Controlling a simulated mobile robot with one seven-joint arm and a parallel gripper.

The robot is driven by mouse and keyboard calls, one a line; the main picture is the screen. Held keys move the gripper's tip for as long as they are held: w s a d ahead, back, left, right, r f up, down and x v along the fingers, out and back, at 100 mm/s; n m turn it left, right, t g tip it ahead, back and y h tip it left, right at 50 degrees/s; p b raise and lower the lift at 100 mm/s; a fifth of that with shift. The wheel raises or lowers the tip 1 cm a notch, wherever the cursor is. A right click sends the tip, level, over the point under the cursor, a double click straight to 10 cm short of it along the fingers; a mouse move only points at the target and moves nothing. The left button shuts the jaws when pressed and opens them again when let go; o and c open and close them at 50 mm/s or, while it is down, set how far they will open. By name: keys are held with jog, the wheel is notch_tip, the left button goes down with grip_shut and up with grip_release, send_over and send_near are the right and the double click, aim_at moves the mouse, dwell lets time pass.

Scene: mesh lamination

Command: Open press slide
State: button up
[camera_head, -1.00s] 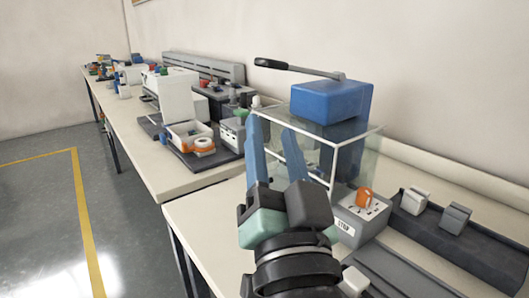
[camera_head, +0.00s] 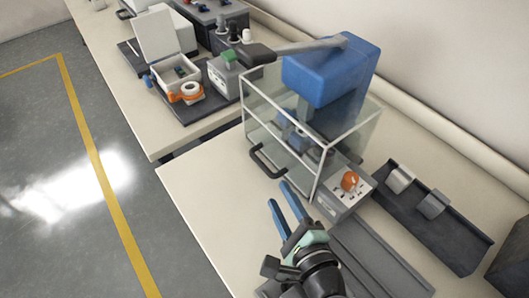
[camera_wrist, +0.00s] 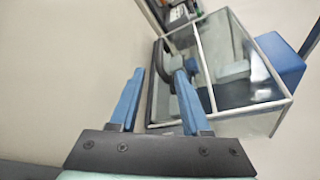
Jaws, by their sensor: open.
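The press has a blue head (camera_head: 330,72) and a long lever (camera_head: 300,47) with a dark grip. A clear guard box with pale edges (camera_head: 318,182) surrounds its lower part. A black handle (camera_head: 268,162) sticks out low on the guard's front. It also shows in the wrist view (camera_wrist: 162,60), partly behind a finger. My gripper (camera_head: 278,193) has two blue fingers, spread apart and empty. Its tips are just in front of the handle, apart from it in the head view. In the wrist view, my gripper (camera_wrist: 160,75) points toward the guard. The slide inside is not clearly visible.
A control box with an orange knob (camera_head: 350,182) stands right of the guard. A dark tray (camera_head: 430,232) with two grey blocks lies further right. A second table (camera_head: 118,98) with equipment stands at the left. The near tabletop (camera_head: 205,190) left of my gripper is clear.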

aim_at(266, 172)
jog(key=x, duration=1.1)
jog(key=shift+w, duration=0.1)
grip_shut()
dwell(1.0)
